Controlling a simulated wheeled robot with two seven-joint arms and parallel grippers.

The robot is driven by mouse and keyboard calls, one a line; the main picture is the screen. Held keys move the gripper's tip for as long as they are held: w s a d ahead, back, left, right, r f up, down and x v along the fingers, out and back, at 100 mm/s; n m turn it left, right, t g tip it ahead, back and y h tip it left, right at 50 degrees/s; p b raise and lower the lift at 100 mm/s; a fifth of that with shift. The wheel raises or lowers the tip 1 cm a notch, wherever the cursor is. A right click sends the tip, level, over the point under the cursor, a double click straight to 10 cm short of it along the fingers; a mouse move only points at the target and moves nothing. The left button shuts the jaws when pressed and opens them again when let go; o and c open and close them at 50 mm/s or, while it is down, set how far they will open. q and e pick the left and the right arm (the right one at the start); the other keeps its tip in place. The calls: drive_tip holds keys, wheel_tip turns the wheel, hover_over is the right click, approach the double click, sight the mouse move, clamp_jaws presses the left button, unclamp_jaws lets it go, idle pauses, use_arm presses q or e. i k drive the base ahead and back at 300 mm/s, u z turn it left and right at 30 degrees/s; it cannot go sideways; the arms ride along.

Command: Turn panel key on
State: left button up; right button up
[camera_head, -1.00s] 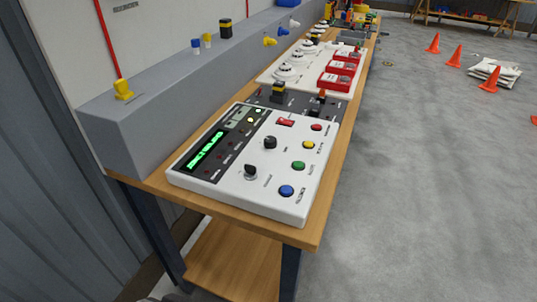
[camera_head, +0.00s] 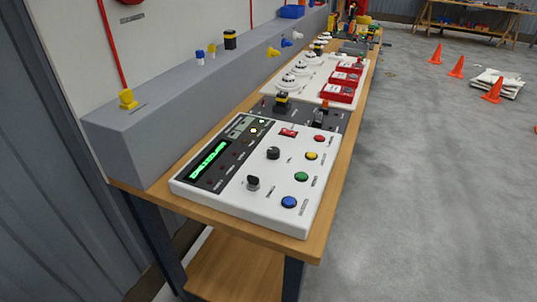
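The white control panel (camera_head: 254,208) lies on the near end of the wooden bench. It has a dark strip with a lit green display (camera_head: 209,160). Two black turning controls stand on its face, a nearer one (camera_head: 253,183) and a farther one (camera_head: 273,153); I cannot tell from their small labels which is the key. A red rocker switch (camera_head: 288,133) sits near its far edge. A blue button (camera_head: 289,202), green button (camera_head: 301,177), yellow button (camera_head: 312,156) and red button (camera_head: 320,139) line its right side. Neither of my grippers is in view.
Behind the panel, the wooden bench (camera_head: 318,238) carries a dark switch plate (camera_head: 301,113) and a white board with red boxes (camera_head: 341,93). A grey ledge (camera_head: 160,130) runs along the left wall. Orange cones (camera_head: 493,90) stand on open floor at right.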

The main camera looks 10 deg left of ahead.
sight(253, 180)
drive_tip(key=u, duration=2.15)
drive_tip(key=k, duration=0.45)
drive_tip(key=z, duration=0.45)
